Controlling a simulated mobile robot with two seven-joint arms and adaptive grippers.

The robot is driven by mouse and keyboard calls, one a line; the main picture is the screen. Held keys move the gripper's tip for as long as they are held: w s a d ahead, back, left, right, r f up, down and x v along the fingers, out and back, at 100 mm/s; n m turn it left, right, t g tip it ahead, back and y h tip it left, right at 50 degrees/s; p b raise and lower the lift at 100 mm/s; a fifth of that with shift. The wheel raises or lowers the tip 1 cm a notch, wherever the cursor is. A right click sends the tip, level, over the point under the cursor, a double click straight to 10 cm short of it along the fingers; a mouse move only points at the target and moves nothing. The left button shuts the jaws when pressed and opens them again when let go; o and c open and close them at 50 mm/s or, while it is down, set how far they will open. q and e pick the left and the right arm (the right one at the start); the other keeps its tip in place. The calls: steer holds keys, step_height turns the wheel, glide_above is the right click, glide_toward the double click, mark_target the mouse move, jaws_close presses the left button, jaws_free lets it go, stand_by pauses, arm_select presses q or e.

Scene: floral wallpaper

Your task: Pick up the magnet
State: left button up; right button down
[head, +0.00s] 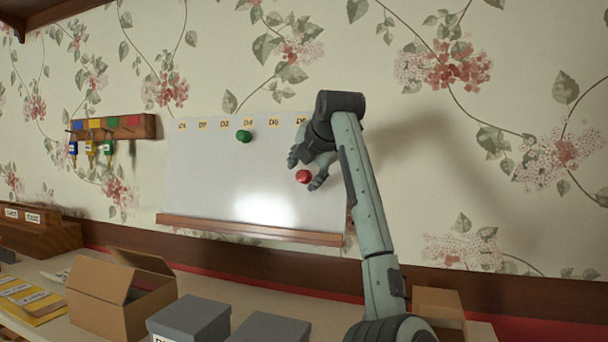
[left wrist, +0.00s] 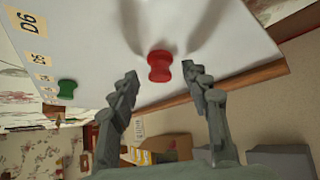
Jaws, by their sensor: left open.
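A red magnet (head: 303,176) sits on the right part of the whiteboard (head: 205,180). It also shows in the left wrist view (left wrist: 160,66), spool-shaped, at the opening between the fingertips. My left gripper (head: 306,172) is open at the red magnet, one finger to each side. In the left wrist view the fingers (left wrist: 160,73) show gaps on both sides of the magnet. A green magnet (head: 243,136) is higher up on the board, under the row of yellow labels; it also shows in the left wrist view (left wrist: 66,89). My right gripper is not in view.
A wooden ledge (head: 250,230) runs along the board's lower edge. A key rack (head: 112,127) hangs to the left. Below, an open cardboard box (head: 95,305) and grey boxes (head: 190,318) stand on a counter. The wall right of my arm is clear.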

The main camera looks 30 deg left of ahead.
arm_select(q)
steer(key=shift+w+a+f, duration=0.15)
steer(key=shift+w, duration=0.05)
steer(key=c, duration=1)
steer(key=shift+c, duration=0.2)
